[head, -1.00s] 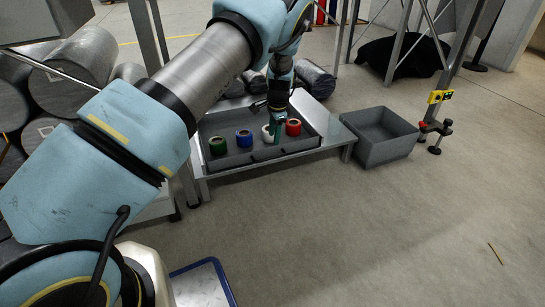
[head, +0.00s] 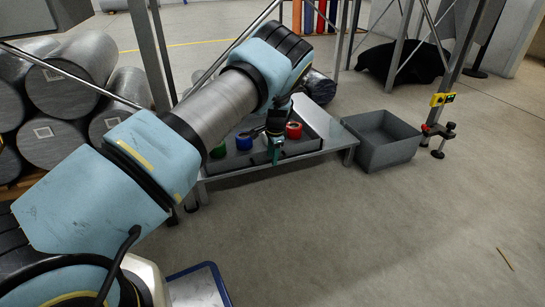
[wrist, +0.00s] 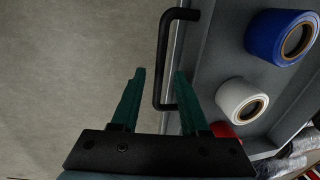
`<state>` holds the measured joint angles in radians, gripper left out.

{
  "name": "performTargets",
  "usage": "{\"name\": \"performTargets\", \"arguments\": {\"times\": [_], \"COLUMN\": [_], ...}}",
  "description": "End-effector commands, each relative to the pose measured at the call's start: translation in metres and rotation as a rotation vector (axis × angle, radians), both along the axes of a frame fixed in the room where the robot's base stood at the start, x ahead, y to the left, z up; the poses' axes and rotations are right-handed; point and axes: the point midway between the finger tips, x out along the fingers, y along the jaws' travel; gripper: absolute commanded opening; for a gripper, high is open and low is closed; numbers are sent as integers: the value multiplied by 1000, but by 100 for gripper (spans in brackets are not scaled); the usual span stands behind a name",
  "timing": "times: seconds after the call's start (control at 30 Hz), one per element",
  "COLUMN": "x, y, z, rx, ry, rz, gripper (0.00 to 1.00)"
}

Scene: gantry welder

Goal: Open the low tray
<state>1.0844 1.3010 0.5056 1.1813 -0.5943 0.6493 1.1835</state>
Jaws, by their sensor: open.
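The low tray is a dark grey drawer (head: 303,147) on a low metal stand, with tape rolls standing in it; it also shows in the wrist view (wrist: 218,50). Its black bar handle (wrist: 161,62) stands out from the front edge in the wrist view. My gripper (wrist: 159,72) has green fingers and is open. In the wrist view its fingers lie on either side of the lower part of the handle bar, one on the tray side. Whether they touch it I cannot tell. In the head view my gripper (head: 275,158) is at the tray's front, and my arm hides part of the tray.
In the tray are a blue roll (wrist: 282,36), a white roll (wrist: 241,101) and a red roll (head: 293,130), plus a partly hidden green one (head: 218,151). An empty grey bin (head: 384,150) stands right of the stand. Large metal cylinders (head: 75,70) are stacked left. Floor in front is clear.

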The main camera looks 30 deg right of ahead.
Motion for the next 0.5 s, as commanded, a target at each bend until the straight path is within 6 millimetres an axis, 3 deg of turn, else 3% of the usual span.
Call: {"name": "performTargets", "arguments": {"times": [0.07,0.43,0.5], "x": [0,0,0], "y": [0,0,0], "z": [0,0,0], "rx": [0,0,0], "ry": [0,0,0], "rz": [0,0,0], "gripper": [42,1,0]}}
